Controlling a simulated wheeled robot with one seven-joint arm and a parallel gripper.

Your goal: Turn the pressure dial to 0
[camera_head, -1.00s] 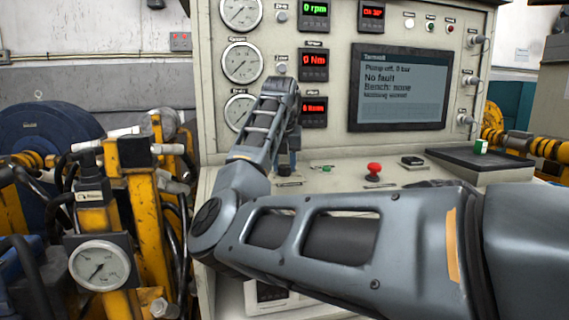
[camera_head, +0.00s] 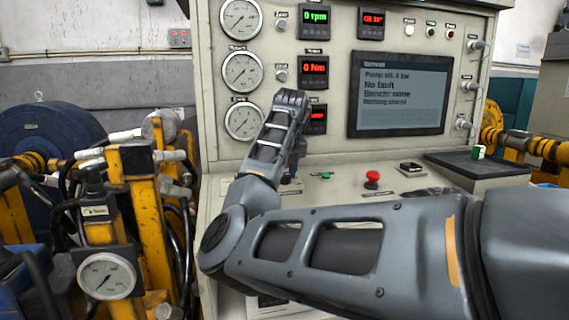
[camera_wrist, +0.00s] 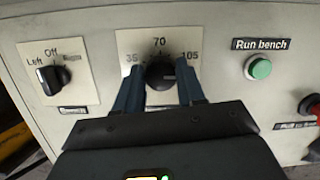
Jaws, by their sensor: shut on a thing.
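The pressure dial (camera_wrist: 158,70) is a black round knob on a pale plate in the middle of the wrist view, with 35, 70 and 105 printed around it. A small light mark on the knob appears to face right, toward the 105 side. The lower part of its scale is hidden by my gripper. My gripper (camera_wrist: 161,77) has one dark blue finger on each side of the knob and is shut on it. In the head view my arm reaches down to the sloping desk and hides the dial.
A Left/Off switch (camera_wrist: 50,76) is left of the dial. A green Run bench button (camera_wrist: 259,67) and a red button (camera_wrist: 311,106) are to its right. The red mushroom button (camera_head: 372,178) also shows in the head view, below the terminal screen (camera_head: 400,95) reading pump off, no fault.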

